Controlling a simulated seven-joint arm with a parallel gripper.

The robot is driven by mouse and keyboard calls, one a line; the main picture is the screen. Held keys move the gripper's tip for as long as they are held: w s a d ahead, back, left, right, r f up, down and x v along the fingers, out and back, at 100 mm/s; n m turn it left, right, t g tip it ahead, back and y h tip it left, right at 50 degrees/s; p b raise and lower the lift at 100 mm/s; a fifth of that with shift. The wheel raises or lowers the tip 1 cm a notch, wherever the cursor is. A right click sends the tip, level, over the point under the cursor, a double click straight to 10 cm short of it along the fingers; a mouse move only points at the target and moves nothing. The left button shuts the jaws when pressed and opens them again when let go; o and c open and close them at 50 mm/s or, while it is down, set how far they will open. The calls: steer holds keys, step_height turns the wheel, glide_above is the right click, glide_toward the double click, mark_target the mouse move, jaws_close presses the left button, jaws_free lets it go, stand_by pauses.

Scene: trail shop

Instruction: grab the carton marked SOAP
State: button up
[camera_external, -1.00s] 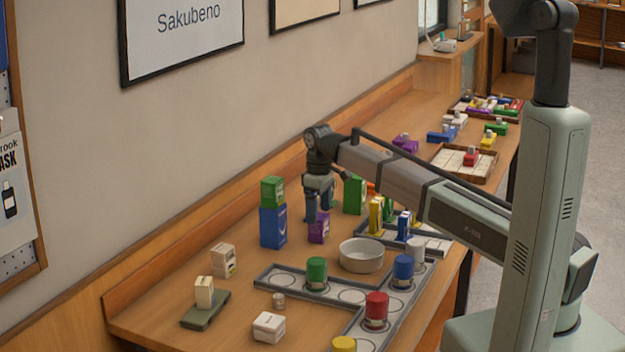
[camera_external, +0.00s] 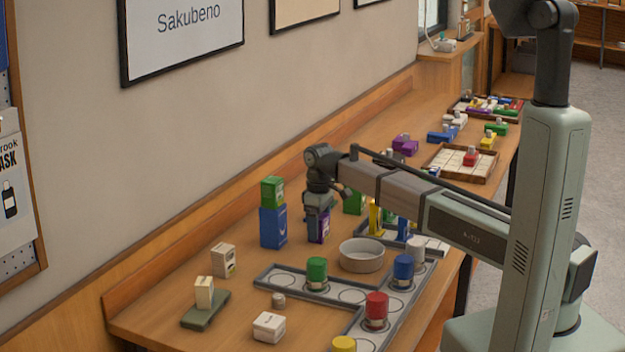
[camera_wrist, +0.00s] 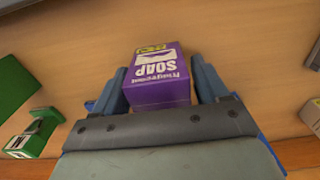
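The purple carton marked SOAP (camera_wrist: 158,75) stands on the wooden table, its label facing the camera in the wrist view. In the external view the carton (camera_external: 325,228) is partly hidden by my gripper. My gripper (camera_wrist: 160,88) has its two fingers on either side of the carton, with narrow gaps that suggest it is still open around it. In the external view my gripper (camera_external: 318,225) is low, down at the carton's height. Whether the fingers touch the carton is hard to tell.
A blue box (camera_external: 273,228) with a green box (camera_external: 272,191) on top stands just left of my gripper. A white bowl (camera_external: 362,255) is close on the right. A grey tray (camera_external: 290,280) with coloured-lid jars lies in front. A green carton (camera_external: 354,200) stands behind.

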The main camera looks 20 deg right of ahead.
steer(key=c, duration=0.9)
steer(key=shift+r, duration=0.1)
